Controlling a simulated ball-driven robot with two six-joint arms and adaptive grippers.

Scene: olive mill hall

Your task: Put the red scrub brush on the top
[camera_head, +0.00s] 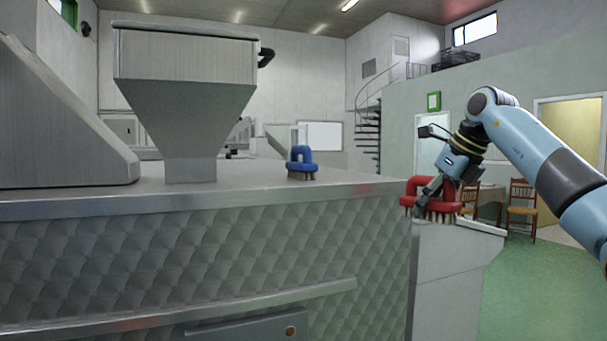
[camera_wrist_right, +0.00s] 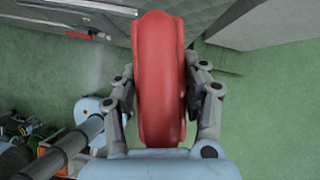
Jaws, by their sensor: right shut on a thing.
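The red scrub brush (camera_head: 445,197) is held in my right gripper (camera_head: 428,194), bristles down, at the right end of the machine. In the right wrist view the brush (camera_wrist_right: 160,85) fills the middle, with the fingers of my right gripper (camera_wrist_right: 163,110) closed on both its sides. Green floor shows around it there. The metal machine top (camera_head: 235,186) lies to the left of the brush in the head view. I cannot tell whether the brush touches anything below. My left gripper is not in view.
A blue scrub brush (camera_head: 301,165) stands on the machine top near its right part. A large hopper (camera_head: 187,80) rises to its left. A lower light-coloured block (camera_head: 450,270) stands right of the machine. Wooden chairs (camera_head: 522,208) stand farther back.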

